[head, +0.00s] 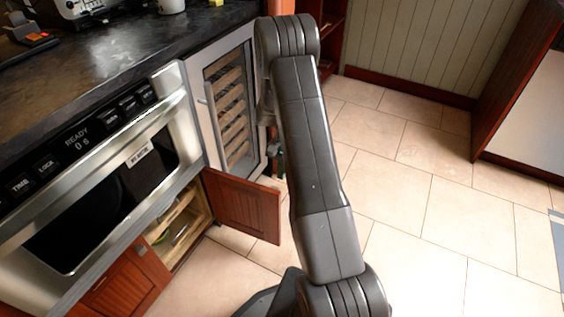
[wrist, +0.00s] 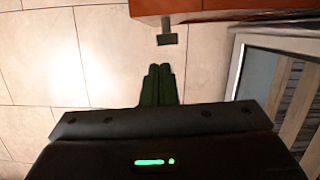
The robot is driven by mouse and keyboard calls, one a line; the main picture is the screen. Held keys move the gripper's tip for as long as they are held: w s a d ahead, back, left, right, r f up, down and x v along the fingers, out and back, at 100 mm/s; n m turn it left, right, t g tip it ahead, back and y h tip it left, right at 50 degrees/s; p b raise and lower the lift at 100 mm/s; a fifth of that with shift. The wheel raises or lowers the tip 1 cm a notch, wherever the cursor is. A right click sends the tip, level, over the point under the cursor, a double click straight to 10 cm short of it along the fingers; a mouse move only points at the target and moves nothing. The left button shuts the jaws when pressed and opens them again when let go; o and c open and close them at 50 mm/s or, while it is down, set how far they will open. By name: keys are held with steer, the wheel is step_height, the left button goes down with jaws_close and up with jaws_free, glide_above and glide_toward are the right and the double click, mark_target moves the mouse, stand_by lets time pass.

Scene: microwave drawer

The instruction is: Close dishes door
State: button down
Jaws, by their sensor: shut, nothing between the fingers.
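The dishes door, a red-brown wooden cabinet door (head: 243,206), stands swung open below the microwave in the head view. Behind it the cabinet opening (head: 185,228) shows light wooden shelves with dishes inside, too small to make out. In the wrist view a red-brown panel edge (wrist: 215,7) with a dark square knob (wrist: 167,39) shows at the top; it looks like this door. My gripper (wrist: 159,70) is shut and empty, its dark green fingers pointing toward the knob with a gap of floor showing between. In the head view my arm mostly hides the gripper.
The microwave (head: 110,185) is set under a dark countertop (head: 85,82). A wine cooler (head: 228,100) with a glass front stands beside the open door. A second wooden door (head: 122,284) is at lower left. Tiled floor (head: 420,215) on the right is clear.

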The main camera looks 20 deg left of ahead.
steer(key=shift+s+f+b, duration=0.2)
steer(key=shift+s+b, duration=0.1)
steer(key=shift+s, duration=1.75)
steer(key=shift+s, duration=0.1)
steer(key=s+a+m+y+p, duration=0.3)
steer(key=s+m, duration=0.4)
steer(key=s, duration=0.9)
steer(key=s+a+m+t+p, duration=0.1)
steer(key=s+a+m+p, duration=0.5)
steer(key=s+a+p, duration=0.6)
steer(key=shift+s+a+t+p, duration=0.35)
steer(key=shift+a+p, duration=1.25)
steer(key=shift+p, duration=0.35)
